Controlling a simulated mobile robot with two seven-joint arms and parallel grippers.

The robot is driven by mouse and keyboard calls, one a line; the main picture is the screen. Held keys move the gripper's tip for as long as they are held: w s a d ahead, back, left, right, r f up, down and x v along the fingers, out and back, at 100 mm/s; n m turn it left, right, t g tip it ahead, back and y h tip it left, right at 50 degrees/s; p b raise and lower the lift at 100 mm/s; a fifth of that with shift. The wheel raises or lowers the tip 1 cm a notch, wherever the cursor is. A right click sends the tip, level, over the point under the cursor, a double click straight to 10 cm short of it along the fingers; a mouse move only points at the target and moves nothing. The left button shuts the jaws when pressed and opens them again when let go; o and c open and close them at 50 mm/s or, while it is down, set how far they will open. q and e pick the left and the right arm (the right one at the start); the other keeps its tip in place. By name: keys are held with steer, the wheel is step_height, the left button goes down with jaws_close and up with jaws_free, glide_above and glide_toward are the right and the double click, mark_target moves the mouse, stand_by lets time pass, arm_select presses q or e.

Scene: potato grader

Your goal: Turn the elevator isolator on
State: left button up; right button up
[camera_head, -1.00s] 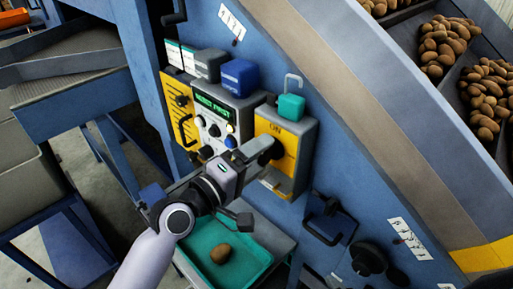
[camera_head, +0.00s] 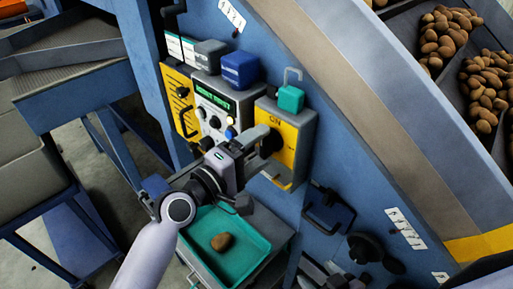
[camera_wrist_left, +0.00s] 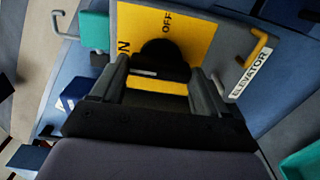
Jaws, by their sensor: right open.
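The elevator isolator is a grey box with a yellow plate (camera_head: 294,152) marked ON and OFF and a black round knob (camera_head: 270,143). The left wrist view shows the knob (camera_wrist_left: 163,58) and the "ELEVATOR" label (camera_wrist_left: 249,75) on the box's side. My left gripper (camera_head: 250,172) is open in front of the plate. In the left wrist view its fingers (camera_wrist_left: 160,88) stand on either side of the knob, with a gap visible; contact cannot be told. Which mark the knob points to is unclear.
A teal padlock (camera_head: 290,98) sits on top of the isolator box. A control panel (camera_head: 217,110) with a green display and buttons stands to its left. A teal tray (camera_head: 257,246) with one potato (camera_head: 222,242) lies below. A black handle (camera_head: 329,211) juts from the blue wall at right.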

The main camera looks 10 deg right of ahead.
arm_select(q)
steer(key=o, duration=0.4)
steer(key=shift+b+v, duration=0.4)
steer(key=shift+v, duration=3.2)
steer(key=shift+f, duration=0.1)
steer(key=s+a+f+m+y, duration=0.3)
steer(key=s+a+f+y, duration=0.1)
steer(key=a+f, duration=0.4)
steer(key=s+a+f+m+y, duration=0.3)
steer(key=s+a+f+y, duration=0.1)
steer(key=a+f, duration=0.3)
steer(key=s+a+f+m+y, duration=0.3)
steer(key=s+a+f, duration=0.3)
steer(key=f, duration=0.5)
steer(key=shift+s+a+f+t+y, duration=0.15)
steer(key=shift+a+y, duration=0.3)
steer(key=shift+a, duration=0.25)
steer(key=shift+s+a+f+t+y, duration=0.1)
steer(key=shift+s+a+t+y, duration=0.05)
steer(key=shift+a+y, duration=0.4)
